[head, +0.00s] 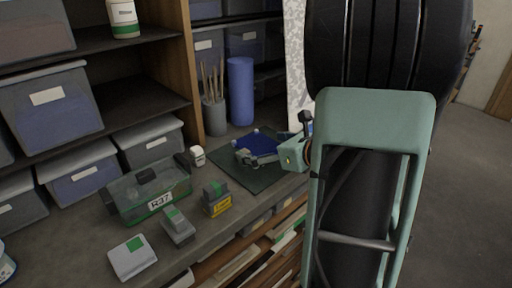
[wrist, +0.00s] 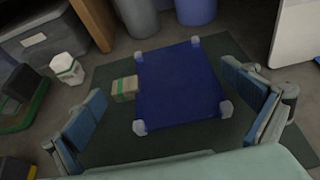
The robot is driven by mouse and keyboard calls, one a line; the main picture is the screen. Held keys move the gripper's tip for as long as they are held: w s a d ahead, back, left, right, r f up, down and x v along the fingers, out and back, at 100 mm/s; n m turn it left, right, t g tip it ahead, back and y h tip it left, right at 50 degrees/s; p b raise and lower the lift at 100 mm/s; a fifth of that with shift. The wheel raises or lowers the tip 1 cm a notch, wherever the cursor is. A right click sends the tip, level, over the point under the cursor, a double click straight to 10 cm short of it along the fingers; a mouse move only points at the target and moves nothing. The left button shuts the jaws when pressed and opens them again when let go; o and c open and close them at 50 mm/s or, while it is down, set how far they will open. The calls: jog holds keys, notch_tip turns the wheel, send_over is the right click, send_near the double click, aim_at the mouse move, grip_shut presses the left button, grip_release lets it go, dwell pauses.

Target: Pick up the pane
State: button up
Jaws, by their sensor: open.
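The pane is a blue rectangle (wrist: 178,88) lying on a dark green mat (wrist: 104,84) in the wrist view, with pale pieces at the corners that show. A small tan block with a green band (wrist: 124,89) sits at its left edge. In the head view the pane (head: 262,150) is partly hidden behind my gripper. My gripper (wrist: 172,118) is open and empty. Its blue-padded fingers stand apart to the left and right of the pane, and I see no contact. In the head view my gripper (head: 258,158) is over the mat.
A white jar (head: 198,156) stands left of the mat. A tray labelled R27 (head: 147,196) and several small boxes, one with a yellow label (head: 216,199), are nearer. A grey brush pot (head: 215,116) and blue cylinder (head: 240,92) stand behind. Shelves with bins (head: 52,105) line the left.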

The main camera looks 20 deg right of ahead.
jog(key=shift+w+a+f, duration=0.15)
jog(key=shift+w, duration=0.3)
jog(key=c, duration=0.9)
